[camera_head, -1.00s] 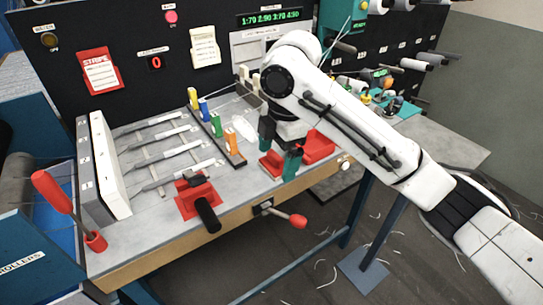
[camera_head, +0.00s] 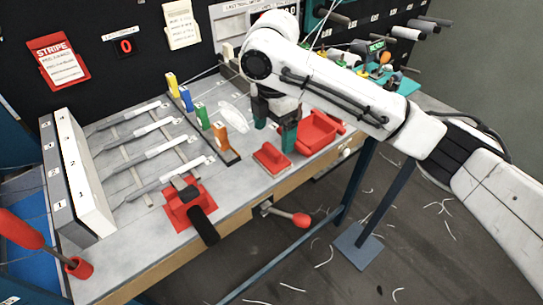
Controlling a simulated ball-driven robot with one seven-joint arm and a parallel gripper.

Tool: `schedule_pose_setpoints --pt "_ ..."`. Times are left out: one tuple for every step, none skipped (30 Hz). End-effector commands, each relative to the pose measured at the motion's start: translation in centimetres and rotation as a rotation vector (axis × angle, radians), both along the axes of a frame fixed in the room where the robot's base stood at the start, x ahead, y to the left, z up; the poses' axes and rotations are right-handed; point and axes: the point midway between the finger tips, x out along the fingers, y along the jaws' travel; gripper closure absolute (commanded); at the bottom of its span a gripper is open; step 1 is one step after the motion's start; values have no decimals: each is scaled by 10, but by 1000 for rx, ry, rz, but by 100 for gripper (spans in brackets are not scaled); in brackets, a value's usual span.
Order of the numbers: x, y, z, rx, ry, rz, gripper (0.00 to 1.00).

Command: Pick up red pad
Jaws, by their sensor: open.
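The red pad (camera_head: 271,158) is a small red block with a raised upper part. It lies on the grey bench top near the front edge. My gripper (camera_head: 275,138) points down with its two teal fingers spread and nothing visible between them. The fingertips are just behind and above the pad in the picture, with the right finger close to its right end. I cannot tell the exact height gap.
A red open holder (camera_head: 318,132) stands right of the gripper. A red clamp with a black handle (camera_head: 188,203) sits at the front edge. A white numbered block (camera_head: 80,185) stands far left.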

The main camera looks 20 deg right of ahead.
Motion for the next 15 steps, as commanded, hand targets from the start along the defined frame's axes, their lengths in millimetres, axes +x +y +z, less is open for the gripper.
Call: schedule_pose_setpoints --pt "0 0 -3 0 -1 -1 6" --pt "0 0 -5 0 -1 -1 6" --pt "-1 1 -9 0 0 -1 6" --pt "-2 1 -12 -1 1 -1 6" --pt "-3 2 -16 0 1 -1 6" --pt "-4 4 -22 0 1 0 6" --pt "-5 5 -27 -1 2 0 6" --pt "-5 6 -31 1 1 0 6" --pt "-5 6 -37 0 1 -1 6" --pt "-5 6 -41 0 1 -1 6" --pt "-5 6 -45 0 0 -1 6" --pt "-5 6 -48 0 0 -1 6" --pt "-5 6 -50 0 0 -1 6" --pt "-5 6 -52 0 0 -1 6" --pt "-5 6 -53 0 -1 -1 6"
